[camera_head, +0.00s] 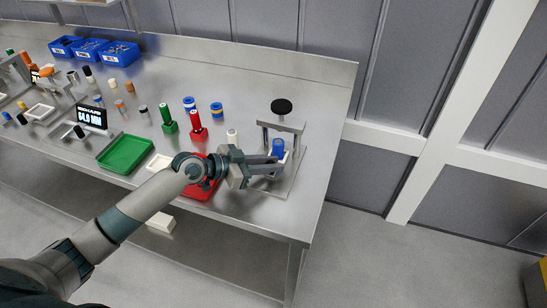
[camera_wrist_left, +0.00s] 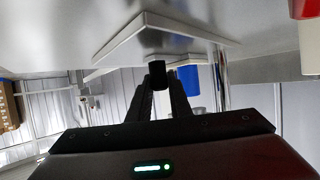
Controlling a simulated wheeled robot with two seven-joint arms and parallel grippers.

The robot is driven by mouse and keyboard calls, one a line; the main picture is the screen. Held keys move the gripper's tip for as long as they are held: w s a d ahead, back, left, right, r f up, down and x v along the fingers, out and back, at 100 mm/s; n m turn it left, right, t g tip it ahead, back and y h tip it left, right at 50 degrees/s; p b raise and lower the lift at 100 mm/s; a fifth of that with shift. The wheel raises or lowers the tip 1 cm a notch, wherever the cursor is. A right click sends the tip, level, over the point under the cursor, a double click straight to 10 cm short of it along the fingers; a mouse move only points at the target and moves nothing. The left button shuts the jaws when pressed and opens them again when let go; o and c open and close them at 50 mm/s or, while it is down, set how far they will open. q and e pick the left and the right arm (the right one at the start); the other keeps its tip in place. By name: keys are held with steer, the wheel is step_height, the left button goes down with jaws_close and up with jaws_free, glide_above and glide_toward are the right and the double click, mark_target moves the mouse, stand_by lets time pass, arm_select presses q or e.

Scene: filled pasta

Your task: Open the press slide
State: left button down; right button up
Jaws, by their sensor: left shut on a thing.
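The press (camera_head: 283,124) stands at the right end of the bench, a grey frame with a black knob (camera_head: 281,106) on top and a pale base plate (camera_head: 292,179). A blue cylinder (camera_head: 278,147) stands in it. My left gripper (camera_head: 275,166) reaches in from the left at the front of the press, low over the base plate. In the left wrist view its fingers (camera_wrist_left: 162,84) are shut on a small black block (camera_wrist_left: 156,68), which looks like the slide's handle. The blue cylinder (camera_wrist_left: 189,80) is just beyond the fingers there. My right gripper is not in view.
A red tray (camera_head: 203,190) lies partly under my left wrist, with a green tray (camera_head: 125,154) to its left. Red (camera_head: 197,128) and green (camera_head: 169,122) posts stand behind the wrist. Blue bins (camera_head: 92,50) line the back left. The bench's right edge is close to the press.

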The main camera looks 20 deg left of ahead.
arm_select(q)
steer(key=s+p, duration=0.1)
steer(key=s, duration=0.6)
steer(key=shift+s+a, duration=0.15)
steer(key=shift+s, duration=0.4)
steer(key=c, duration=1.9)
jaws_free()
